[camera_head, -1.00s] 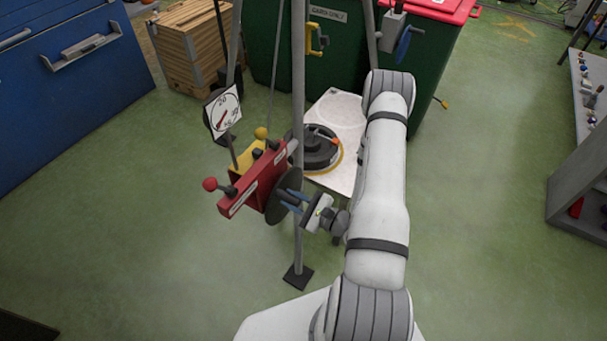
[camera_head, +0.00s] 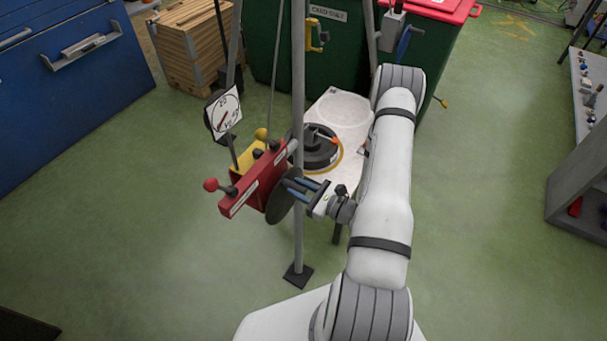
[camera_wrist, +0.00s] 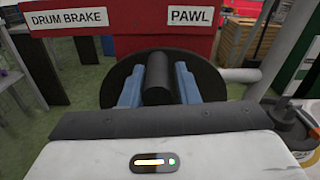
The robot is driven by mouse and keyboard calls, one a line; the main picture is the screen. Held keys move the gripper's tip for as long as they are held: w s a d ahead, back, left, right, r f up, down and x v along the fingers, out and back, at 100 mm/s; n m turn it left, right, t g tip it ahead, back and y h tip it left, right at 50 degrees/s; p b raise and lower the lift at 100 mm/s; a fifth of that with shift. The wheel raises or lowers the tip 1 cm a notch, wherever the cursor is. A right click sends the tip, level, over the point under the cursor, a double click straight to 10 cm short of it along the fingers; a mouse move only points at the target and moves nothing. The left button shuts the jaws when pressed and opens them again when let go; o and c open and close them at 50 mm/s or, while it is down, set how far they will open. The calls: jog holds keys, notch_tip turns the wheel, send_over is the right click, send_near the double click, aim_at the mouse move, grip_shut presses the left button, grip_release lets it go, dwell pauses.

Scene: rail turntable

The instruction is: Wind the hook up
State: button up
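The red winch box (camera_head: 252,190) stands on a grey tripod leg. In the wrist view its face (camera_wrist: 150,35) reads "DRUM BRAKE" and "PAWL". A black disc (camera_head: 280,205) sits on its near side, with a black cylindrical handle (camera_wrist: 158,80) sticking out toward my wrist. My gripper (camera_head: 292,190) has its blue fingers on both sides of the handle, close to the disc. In the wrist view (camera_wrist: 159,88) the fingers stand apart, with a narrow gap at the right; contact at the left is unclear. A yellow hook-like piece (camera_head: 316,36) hangs higher up; I cannot tell whether it is the hook.
A red-knobbed lever (camera_head: 211,185) and a yellow-knobbed lever (camera_head: 261,134) stand at the box. A dial (camera_head: 224,112) is behind. A white table (camera_head: 345,105) carries a black round load (camera_head: 316,152). Green bins stand behind; the floor at left is clear.

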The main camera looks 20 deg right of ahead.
jog(key=o, duration=0.6)
jog(key=shift+s, duration=0.1)
jog(key=shift+b+v, duration=0.6)
jog(key=shift+v, duration=3.35)
jog(key=s+a+r+n+g+y, duration=0.1)
jog(key=s+a+r+n+g, duration=0.2)
jog(key=a+r+n+g, duration=0.45)
jog(key=s+a+r+n+g, duration=0.3)
jog(key=a+r+n+g, duration=0.1)
jog(key=r+n+g, duration=0.5)
jog(key=s+r+n+t+h, duration=0.1)
jog(key=r+n+h, duration=0.2)
jog(key=r+h, duration=0.1)
jog(key=s+d+r+n+t+h, duration=0.1)
jog(key=s+r+n+t+h, duration=0.1)
jog(key=r+n+h, duration=0.2)
jog(key=s+d+r+n+t+h, duration=0.1)
jog(key=s+r+n+t+h, duration=0.1)
jog(key=r+n+h, duration=0.2)
jog(key=shift+s+d+r+t, duration=0.15)
jog(key=shift+r+t, duration=0.1)
jog(key=shift+r, duration=0.4)
